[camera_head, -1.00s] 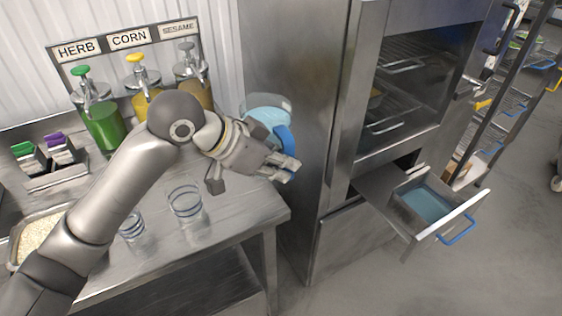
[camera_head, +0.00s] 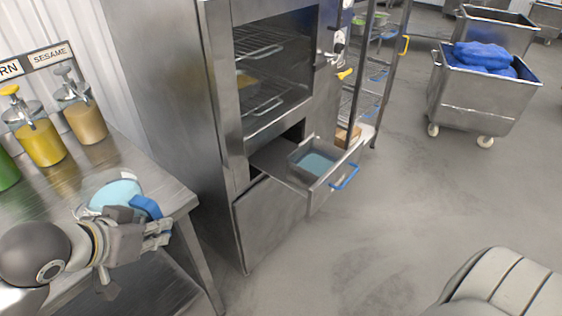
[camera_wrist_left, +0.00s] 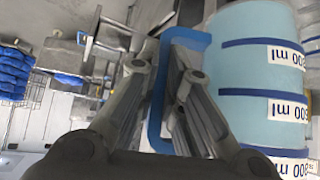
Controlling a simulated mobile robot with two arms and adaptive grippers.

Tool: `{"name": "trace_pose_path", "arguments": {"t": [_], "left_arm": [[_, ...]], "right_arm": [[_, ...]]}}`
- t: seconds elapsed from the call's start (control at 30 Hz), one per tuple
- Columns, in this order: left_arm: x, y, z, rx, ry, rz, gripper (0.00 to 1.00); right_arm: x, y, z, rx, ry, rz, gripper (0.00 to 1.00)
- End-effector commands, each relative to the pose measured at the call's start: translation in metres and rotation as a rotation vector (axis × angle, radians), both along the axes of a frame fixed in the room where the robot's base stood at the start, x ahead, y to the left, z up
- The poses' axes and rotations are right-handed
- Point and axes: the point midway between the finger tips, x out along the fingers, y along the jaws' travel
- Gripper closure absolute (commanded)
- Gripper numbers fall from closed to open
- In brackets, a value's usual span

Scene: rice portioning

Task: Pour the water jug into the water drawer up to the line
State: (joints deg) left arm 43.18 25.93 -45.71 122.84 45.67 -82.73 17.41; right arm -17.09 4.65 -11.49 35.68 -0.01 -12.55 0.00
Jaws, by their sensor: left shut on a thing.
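The water jug is a clear jug of pale blue water (camera_head: 118,192) with a blue handle (camera_head: 146,206). My left gripper (camera_head: 158,232) is shut on that handle, at the right end of the steel counter. In the left wrist view the jug (camera_wrist_left: 262,90) shows blue bands and ml labels beside the fingers, and the handle (camera_wrist_left: 158,95) lies between them. The water drawer (camera_head: 318,190) is pulled out of the steel cabinet, with blue water inside and a blue handle. The fill line is too small to see.
The steel counter (camera_head: 172,188) carries yellow and tan pump dispensers (camera_head: 42,142) at the left. A wheeled bin with blue cloth (camera_head: 484,90) stands far right. The floor before the drawer is clear.

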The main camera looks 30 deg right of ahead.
Motion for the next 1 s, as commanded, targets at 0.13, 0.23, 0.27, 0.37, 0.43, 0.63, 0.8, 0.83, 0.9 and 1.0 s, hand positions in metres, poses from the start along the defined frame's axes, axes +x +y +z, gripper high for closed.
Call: {"name": "trace_pose_path", "arguments": {"t": [0.13, 0.23, 0.27, 0.37, 0.43, 0.63, 0.8, 0.83, 0.9, 1.0], "left_arm": [[-0.006, 0.027, -0.018, -0.003, -0.003, 0.125, 1.0], [-0.01, 0.044, -0.03, -0.005, -0.001, 0.205, 1.0], [-0.011, 0.049, -0.033, -0.006, -0.001, 0.227, 1.0], [-0.015, 0.065, -0.044, -0.008, -0.001, 0.303, 1.0], [-0.019, 0.076, -0.051, -0.01, -0.001, 0.355, 1.0], [-0.028, 0.106, -0.069, -0.014, -0.005, 0.494, 1.0], [-0.035, 0.129, -0.083, -0.017, -0.012, 0.604, 1.0], [-0.037, 0.133, -0.085, -0.017, -0.013, 0.622, 1.0], [-0.04, 0.142, -0.09, -0.016, -0.016, 0.664, 1.0], [-0.043, 0.153, -0.097, -0.016, -0.022, 0.717, 1.0]], "right_arm": [[0.0, 0.0, 0.0, 0.0, 0.0, 0.0, 0.6], [0.0, 0.0, 0.0, 0.0, 0.0, 0.0, 0.6], [0.0, 0.0, 0.0, 0.0, 0.0, 0.0, 0.6], [-0.001, 0.0, 0.0, 0.001, 0.001, -0.001, 0.6], [-0.001, 0.0, 0.0, 0.001, 0.002, -0.001, 0.6], [-0.001, 0.001, 0.0, 0.0, 0.003, -0.001, 0.6], [-0.002, 0.001, 0.0, 0.0, 0.004, -0.001, 0.6], [-0.002, 0.001, 0.0, 0.0, 0.004, -0.001, 0.6], [-0.002, 0.001, 0.0, 0.0, 0.005, -0.001, 0.6], [-0.003, 0.001, 0.0, 0.001, 0.005, -0.001, 0.6]]}}
